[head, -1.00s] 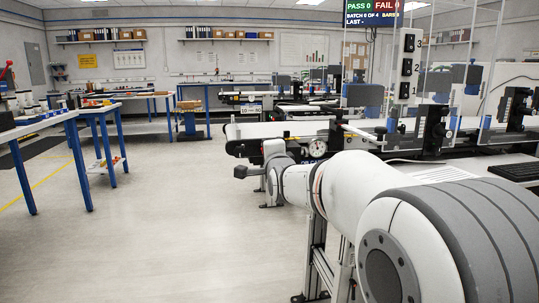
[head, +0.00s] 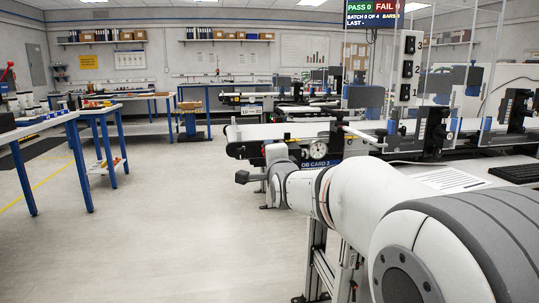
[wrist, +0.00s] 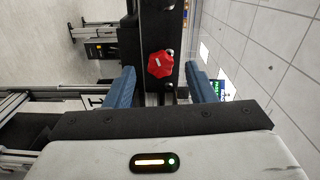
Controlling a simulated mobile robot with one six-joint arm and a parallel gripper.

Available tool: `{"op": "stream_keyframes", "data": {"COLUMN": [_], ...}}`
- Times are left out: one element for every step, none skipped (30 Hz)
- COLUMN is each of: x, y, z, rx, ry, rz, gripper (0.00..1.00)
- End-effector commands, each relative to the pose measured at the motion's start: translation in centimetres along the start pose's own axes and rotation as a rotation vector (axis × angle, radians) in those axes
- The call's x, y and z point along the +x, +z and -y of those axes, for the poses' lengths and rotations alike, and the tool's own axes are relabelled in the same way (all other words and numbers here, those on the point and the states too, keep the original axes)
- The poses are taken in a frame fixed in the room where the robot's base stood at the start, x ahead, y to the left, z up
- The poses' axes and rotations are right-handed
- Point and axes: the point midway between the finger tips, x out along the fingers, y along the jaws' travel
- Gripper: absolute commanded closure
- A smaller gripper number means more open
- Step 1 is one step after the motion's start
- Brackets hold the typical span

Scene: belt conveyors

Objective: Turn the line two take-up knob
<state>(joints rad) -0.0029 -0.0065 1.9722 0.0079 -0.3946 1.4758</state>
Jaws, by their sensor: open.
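In the wrist view a red lobed knob (wrist: 160,64) sits on a dark upright bracket (wrist: 148,30). My gripper (wrist: 163,78) is open, with one blue finger to the left of the knob and one to the right. The knob lies between the finger lines, a little past the fingertips in the picture, and clear gaps show on both sides. No line number on it can be read. In the head view the knob and my fingers cannot be made out; my arm reaches toward the near conveyor (head: 275,131).
A card reading "OB CARD 2" (head: 316,163) and a round dial (head: 318,150) are beside my arm at the conveyor. A paper sheet (head: 450,179) and keyboard (head: 516,173) lie at right. Blue-legged benches (head: 75,125) stand left, with open floor between.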

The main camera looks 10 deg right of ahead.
Motion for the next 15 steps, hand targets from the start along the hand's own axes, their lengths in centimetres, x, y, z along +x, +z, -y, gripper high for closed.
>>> {"op": "stream_keyframes", "data": {"x": [-1.0, -1.5, -2.2, -2.7, -3.2, -3.8, -4.2, -4.6, -5.0, -5.3, -5.5, -5.8, -5.9, -6.0, -6.0], "y": [0.0, 0.0, 0.0, 0.0, 0.0, 0.0, 0.0, 0.0, 0.0, 0.0, 0.0, 0.0, 0.0, 0.0, 0.0], "z": [0.2, 0.2, 0.3, 0.2, 0.2, 0.2, 0.2, 0.2, 0.2, 0.1, 0.1, 0.1, 0.1, 0.1, 0.1], "rx": [0.0, 0.0, 0.0, 0.0, 0.0, 0.0, 0.0, 0.0, 0.0, 0.0, 0.0, 0.0, 0.0, 0.0, 0.0], "ry": [-0.002, -0.001, -0.002, -0.002, -0.002, -0.002, -0.002, -0.002, -0.002, -0.002, -0.001, -0.001, -0.002, -0.001, -0.001], "rz": [0.0, 0.0, 0.0, 0.0, 0.0, 0.0, 0.0, 0.0, 0.0, 0.0, 0.0, 0.0, 0.0, 0.0, 0.0], "gripper": [0.5, 0.5, 0.5, 0.5, 0.5, 0.5, 0.5, 0.5, 0.5, 0.5, 0.5, 0.5, 0.5, 0.5, 0.5]}}
